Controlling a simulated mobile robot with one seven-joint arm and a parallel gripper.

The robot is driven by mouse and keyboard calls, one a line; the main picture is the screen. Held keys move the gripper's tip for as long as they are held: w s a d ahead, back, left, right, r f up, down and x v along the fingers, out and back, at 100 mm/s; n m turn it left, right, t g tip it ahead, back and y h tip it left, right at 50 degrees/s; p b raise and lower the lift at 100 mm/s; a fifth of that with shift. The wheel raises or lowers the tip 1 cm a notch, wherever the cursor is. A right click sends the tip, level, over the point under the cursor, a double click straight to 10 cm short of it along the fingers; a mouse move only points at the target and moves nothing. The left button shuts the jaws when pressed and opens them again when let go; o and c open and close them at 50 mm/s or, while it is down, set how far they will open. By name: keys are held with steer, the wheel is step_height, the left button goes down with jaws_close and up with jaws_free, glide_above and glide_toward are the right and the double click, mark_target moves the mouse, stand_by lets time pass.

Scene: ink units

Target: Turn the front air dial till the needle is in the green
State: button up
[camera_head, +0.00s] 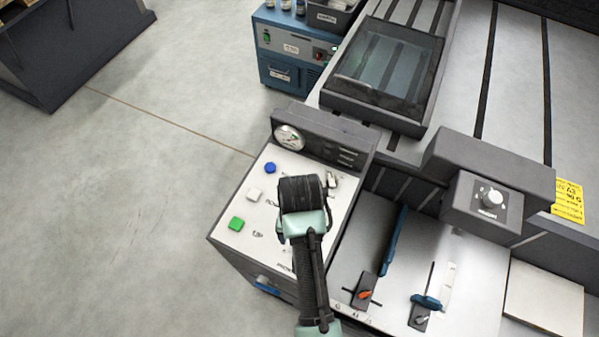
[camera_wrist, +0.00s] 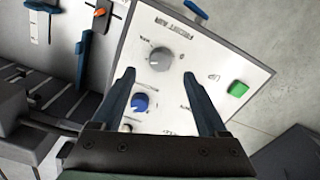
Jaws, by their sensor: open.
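A grey round dial (camera_wrist: 160,58) sits on the white control panel (camera_wrist: 185,122) in the wrist view, near lettering that seems to read "FRONT AIR". My gripper (camera_wrist: 158,76) is open and empty, its fingertips on either side of and just short of the dial. I cannot tell if they touch the panel. In the head view my gripper (camera_head: 304,195) hangs over the panel (camera_head: 262,215) and hides the dial. A round white gauge (camera_head: 289,138) stands at the panel's back left; its needle and any green band are too small to read.
A blue knob (camera_wrist: 140,102) sits between the fingers, nearer the palm. A green button (camera_wrist: 238,89) lies right of them. Blue (camera_head: 270,168) and white (camera_head: 254,195) buttons line the panel's left side. An orange-tipped lever (camera_head: 365,294) stands at right. Open floor lies left.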

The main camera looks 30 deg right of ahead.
step_height(320, 180, down, 6)
steer(key=shift+f, duration=0.1)
stand_by(0.4)
jaws_close()
steer(key=shift+r+n+p, duration=0.2)
steer(key=shift+n+p, duration=0.65)
steer(key=shift+n, duration=0.35)
steer(key=shift+f+n, duration=0.1)
steer(key=shift+n, duration=0.8)
jaws_free()
